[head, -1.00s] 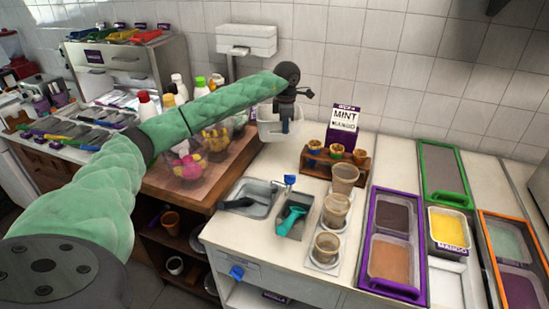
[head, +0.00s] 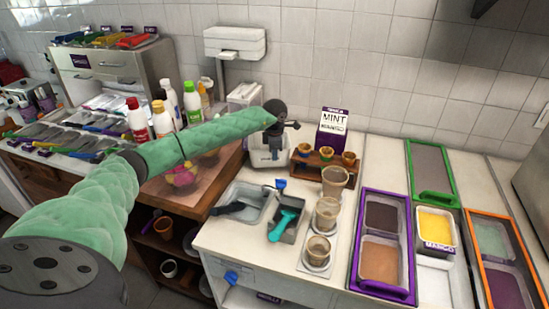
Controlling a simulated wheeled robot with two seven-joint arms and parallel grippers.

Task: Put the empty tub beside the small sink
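The empty tub (head: 258,158) is a whitish container behind the small sink, at the back of the counter. My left gripper (head: 277,154) reaches over it from above, with its fingers at the tub's right side, and appears shut on its wall. The gripper hides part of the tub. I cannot tell whether its base touches the counter. The small sink (head: 262,213) is a metal basin set in the counter's left end, with a dark utensil in it. My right gripper is not in view.
A wooden holder (head: 326,168) with several small cups and the mint sign box (head: 333,128) stand right of the tub. A metal container with a teal scoop (head: 285,222) and several clear cups (head: 327,213) are right of the sink. Bottles (head: 163,118) stand left, behind my arm.

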